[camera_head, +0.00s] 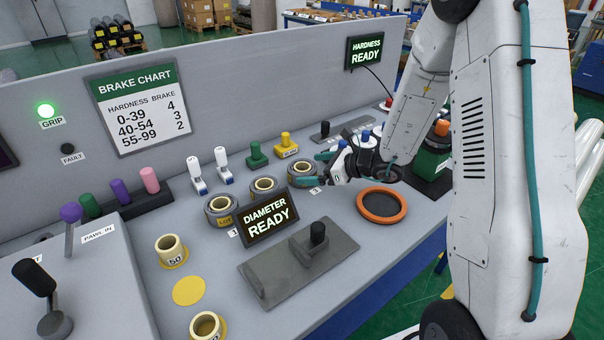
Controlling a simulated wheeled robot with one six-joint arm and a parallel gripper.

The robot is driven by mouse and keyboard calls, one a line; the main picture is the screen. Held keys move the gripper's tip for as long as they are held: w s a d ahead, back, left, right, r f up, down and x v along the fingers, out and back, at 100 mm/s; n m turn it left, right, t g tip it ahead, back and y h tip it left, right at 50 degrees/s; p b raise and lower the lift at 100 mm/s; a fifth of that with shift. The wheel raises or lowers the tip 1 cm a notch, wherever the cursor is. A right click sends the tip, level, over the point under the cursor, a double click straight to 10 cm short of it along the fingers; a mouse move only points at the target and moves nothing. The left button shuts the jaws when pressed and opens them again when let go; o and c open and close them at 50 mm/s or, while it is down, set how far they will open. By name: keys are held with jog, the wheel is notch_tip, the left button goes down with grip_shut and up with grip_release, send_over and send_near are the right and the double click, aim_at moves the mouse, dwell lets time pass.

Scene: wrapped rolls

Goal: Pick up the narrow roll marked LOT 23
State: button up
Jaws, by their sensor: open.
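Three grey wrapped rolls with pale cores and yellow labels stand in a row on the bench: a left roll (215,218), a middle roll (263,194) and a right roll (297,180). The labels are too small to read surely, so I cannot tell which is LOT 23. The bottom of the middle roll is partly hidden by the diameter display. My gripper (313,169) has teal fingers spread apart, beside and in front of the right roll on its right side. It holds nothing; whether it touches the roll is unclear.
The diameter display (270,218) reads READY, beside a grey fixture with a black knob (318,233). An orange ring (382,205) lies to the right. White (195,172), green (256,152) and yellow (285,140) pieces stand behind the rolls. A grey panel (230,80) backs the bench.

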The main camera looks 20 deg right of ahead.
aim_at(310, 168)
jog(key=x, duration=0.4)
jog(key=shift+w+a+f, duration=0.1)
jog(key=shift+f, duration=0.05)
jog(key=c, duration=1.2)
jog(key=shift+o, duration=0.2)
